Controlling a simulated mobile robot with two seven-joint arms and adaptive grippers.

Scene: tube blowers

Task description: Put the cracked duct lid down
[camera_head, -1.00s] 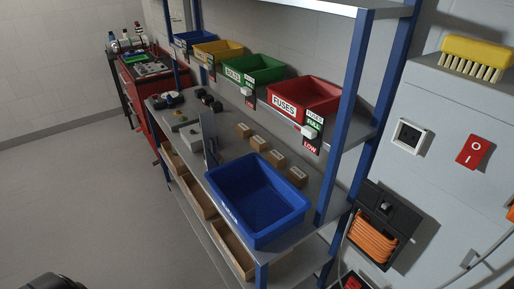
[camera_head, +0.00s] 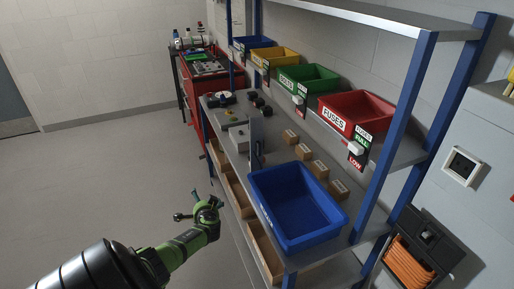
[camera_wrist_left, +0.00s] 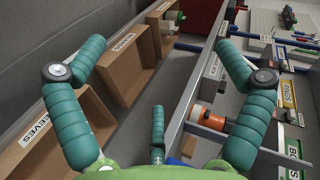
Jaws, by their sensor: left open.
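My left gripper (camera_head: 207,207) is beside the front of the shelf rack, left of the blue bin (camera_head: 293,207). In the left wrist view its teal fingers (camera_wrist_left: 160,48) are spread wide, and nothing is held between them. I cannot pick out the cracked duct lid with certainty. A thin grey plate (camera_head: 257,138) stands upright on the middle shelf behind the blue bin, but I cannot tell if it is the lid. My right gripper is out of view.
The middle shelf also holds small cardboard boxes (camera_head: 318,169). Red (camera_head: 356,112), green and yellow bins sit above. Open cardboard trays (camera_wrist_left: 122,72) fill the lower shelf. A red tool cabinet (camera_head: 203,75) stands beyond. The floor at left is clear.

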